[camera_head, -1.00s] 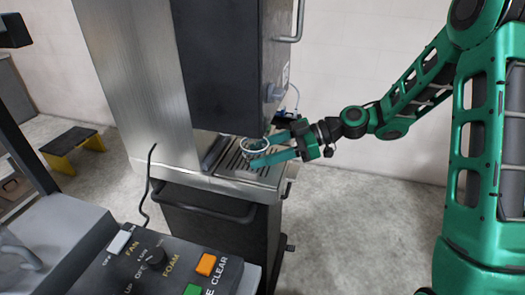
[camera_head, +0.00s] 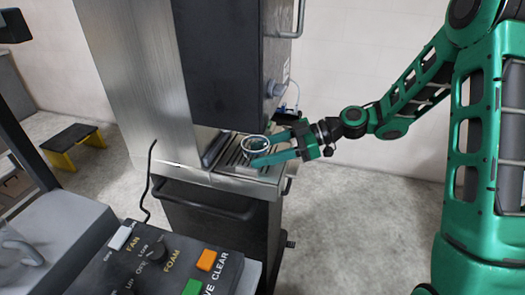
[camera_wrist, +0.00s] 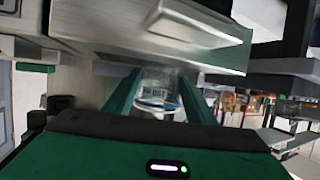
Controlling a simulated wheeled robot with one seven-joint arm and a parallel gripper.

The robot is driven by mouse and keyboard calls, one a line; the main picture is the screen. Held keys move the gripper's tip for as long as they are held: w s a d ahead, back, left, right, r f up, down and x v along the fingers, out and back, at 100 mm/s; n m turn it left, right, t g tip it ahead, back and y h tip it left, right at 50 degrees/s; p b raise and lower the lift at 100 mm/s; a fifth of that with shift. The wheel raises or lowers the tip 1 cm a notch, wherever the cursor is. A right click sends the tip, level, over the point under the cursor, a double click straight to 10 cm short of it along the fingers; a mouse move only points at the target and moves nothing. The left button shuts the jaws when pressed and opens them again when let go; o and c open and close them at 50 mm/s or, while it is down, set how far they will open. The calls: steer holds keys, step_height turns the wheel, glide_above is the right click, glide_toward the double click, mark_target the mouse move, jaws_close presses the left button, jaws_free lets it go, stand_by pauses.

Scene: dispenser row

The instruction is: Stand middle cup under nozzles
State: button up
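A clear cup (camera_head: 255,143) with a pale rim is over the slatted drip tray (camera_head: 268,172) of the tall steel dispenser. It looks roughly upright, but I cannot tell whether its base touches the tray. My gripper (camera_head: 264,148) reaches in from the right, with its green fingers on both sides of the cup. In the wrist view the cup (camera_wrist: 157,95), with dark lettering on it, sits between the two fingers. The near finger hides part of the cup in the head view. The nozzles are hidden behind the dark housing (camera_head: 232,70). No other cup shows.
A control console (camera_head: 185,262) with orange and green buttons stands in the left foreground. The dispenser's side panel (camera_head: 130,70) and lower handle (camera_head: 205,205) are left of and below the tray. A yellow-and-black step (camera_head: 72,146) is at far left. Floor right of the dispenser is clear.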

steer(key=o, duration=0.5)
steer(key=shift+c, duration=0.2)
steer(key=shift+r, duration=0.1)
